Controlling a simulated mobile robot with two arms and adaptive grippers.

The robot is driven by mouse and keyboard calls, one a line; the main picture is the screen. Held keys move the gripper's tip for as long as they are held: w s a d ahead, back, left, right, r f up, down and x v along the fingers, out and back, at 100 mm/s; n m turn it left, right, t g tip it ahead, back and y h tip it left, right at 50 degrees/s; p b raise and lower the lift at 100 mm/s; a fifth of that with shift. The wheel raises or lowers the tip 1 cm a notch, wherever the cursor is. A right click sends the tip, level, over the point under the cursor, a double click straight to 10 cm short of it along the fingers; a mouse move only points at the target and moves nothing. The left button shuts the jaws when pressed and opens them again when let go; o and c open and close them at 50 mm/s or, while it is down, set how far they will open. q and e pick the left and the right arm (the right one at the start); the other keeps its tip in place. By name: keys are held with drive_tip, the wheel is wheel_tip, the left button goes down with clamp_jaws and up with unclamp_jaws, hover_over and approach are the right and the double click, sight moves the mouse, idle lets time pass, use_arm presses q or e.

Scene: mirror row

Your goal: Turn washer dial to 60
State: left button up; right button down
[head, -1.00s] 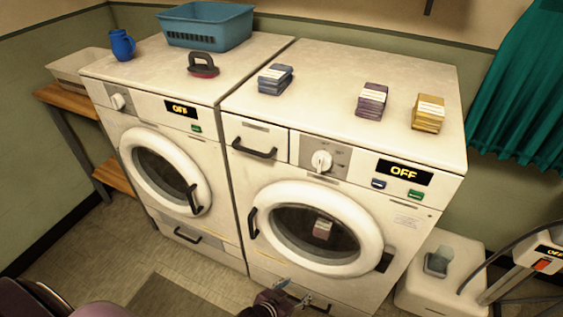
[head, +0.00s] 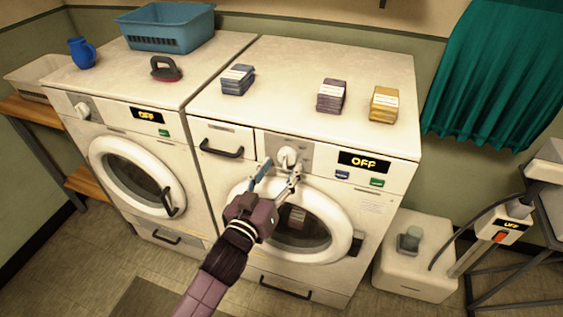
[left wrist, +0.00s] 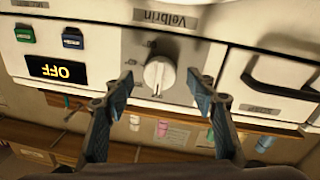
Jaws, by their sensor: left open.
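The right machine (head: 320,130), with a drawer at its upper left, has a round white dial (head: 288,157) on a grey panel. Its display (head: 364,161) reads OFF. My left gripper (head: 281,172) is open in front of this panel, its fingertips close to the dial. In the left wrist view the panel appears upside down. The dial (left wrist: 160,75) sits between the two spread fingers of the left gripper (left wrist: 162,82), with a gap on each side. Small marks surround the dial, but its setting is too small to read surely. My right gripper is not in view.
A drawer handle (head: 221,149) lies left of the dial; blue (head: 342,174) and green (head: 377,182) buttons lie right. The left machine (head: 130,90) has its own dial (head: 82,110). Blue, purple and yellow stacks stand on top. A white box (head: 405,270) stands at right.

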use_arm(q)
drive_tip(key=shift+x, duration=1.05)
drive_tip(key=c, duration=1.2)
drive_tip(key=shift+o, duration=0.2)
